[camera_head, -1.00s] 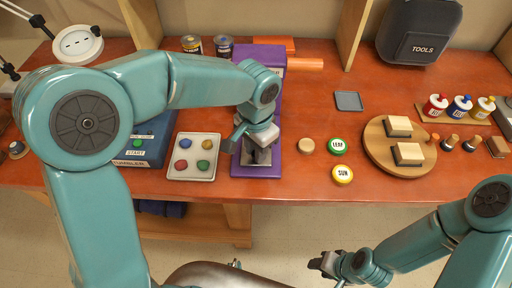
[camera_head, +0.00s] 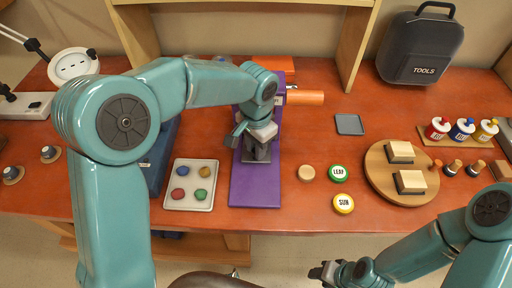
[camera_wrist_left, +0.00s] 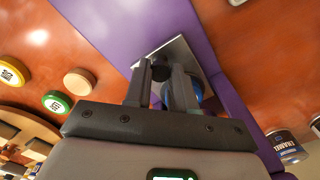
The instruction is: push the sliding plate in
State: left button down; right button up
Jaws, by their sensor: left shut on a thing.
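The purple machine base (camera_head: 242,192) runs front to back on the red-brown table. A grey metal sliding plate (camera_wrist_left: 178,48) lies on the purple base in the left wrist view; in the head view my gripper mostly covers it. My left gripper (camera_head: 257,158) points down over the base, well back from its front edge. In the left wrist view its fingers (camera_wrist_left: 168,74) are shut on a small part at the plate, largely hidden between them; a bit of blue shows beside it. My right gripper (camera_head: 325,270) hangs in front of the table, too small to judge its jaws.
An orange roller (camera_head: 305,98) sticks out at the back right of the base. A tray with coloured lumps (camera_head: 190,205) stands close left. A wooden disc (camera_head: 303,172) and green and yellow lids (camera_head: 338,173) lie to the right, near a round board (camera_head: 385,188).

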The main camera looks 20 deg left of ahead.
pick_arm(q)
jog(key=shift+s, duration=0.2)
jog(key=c, duration=0.9)
grip_release()
jog(key=shift+c, duration=0.2)
jog(key=shift+d, duration=0.1)
jog(key=shift+r, duration=0.1)
